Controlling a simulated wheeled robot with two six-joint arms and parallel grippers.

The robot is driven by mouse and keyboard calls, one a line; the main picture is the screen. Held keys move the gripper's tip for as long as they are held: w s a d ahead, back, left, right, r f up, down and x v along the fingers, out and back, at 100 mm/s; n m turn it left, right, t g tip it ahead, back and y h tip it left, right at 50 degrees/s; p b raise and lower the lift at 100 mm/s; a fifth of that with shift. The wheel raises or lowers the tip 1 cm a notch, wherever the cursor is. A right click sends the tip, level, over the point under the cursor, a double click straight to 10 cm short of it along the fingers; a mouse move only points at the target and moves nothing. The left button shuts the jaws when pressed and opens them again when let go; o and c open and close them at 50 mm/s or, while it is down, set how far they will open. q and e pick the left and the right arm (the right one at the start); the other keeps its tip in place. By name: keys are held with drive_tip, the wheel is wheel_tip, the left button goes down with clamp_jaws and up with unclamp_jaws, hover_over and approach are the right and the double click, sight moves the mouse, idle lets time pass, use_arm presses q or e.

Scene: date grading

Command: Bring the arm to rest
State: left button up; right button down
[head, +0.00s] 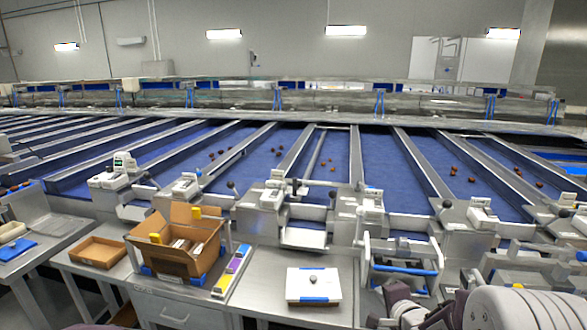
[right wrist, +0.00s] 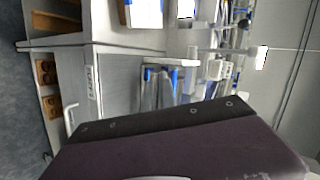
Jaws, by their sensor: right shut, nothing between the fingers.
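My right arm comes in at the lower right of the head view, with a large pale link (head: 520,310) nearest the camera. My right gripper (head: 400,312) shows small and dark at the bottom edge, in front of the steel bench. It is shut and empty. In the right wrist view a dark purple-grey part of my own arm or gripper (right wrist: 180,145) fills the lower half, and the fingertips cannot be made out. My left gripper is not in view.
A steel bench (head: 262,290) runs along the front. A steel stand with a blue bar (head: 403,269) is close behind my right gripper. Blue belts with scattered dates lie beyond.

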drive_tip(key=s+a+f+n+g, duration=0.2)
drive_tip(key=s+f+n+g, duration=0.1)
drive_tip(key=s+n, duration=0.2)
drive_tip(key=s+a+f+n+g, duration=0.2)
drive_tip(key=s+n+g, duration=0.2)
drive_tip(key=s, duration=0.6)
drive_tip(key=s+a+f+n+g, duration=0.2)
drive_tip(key=s+f+n+g, duration=0.1)
drive_tip(key=s+n, duration=0.3)
drive_tip(key=shift+s+a+f+n+g, duration=0.3)
drive_tip(key=shift+s+g, duration=0.2)
drive_tip(key=shift+s, duration=0.45)
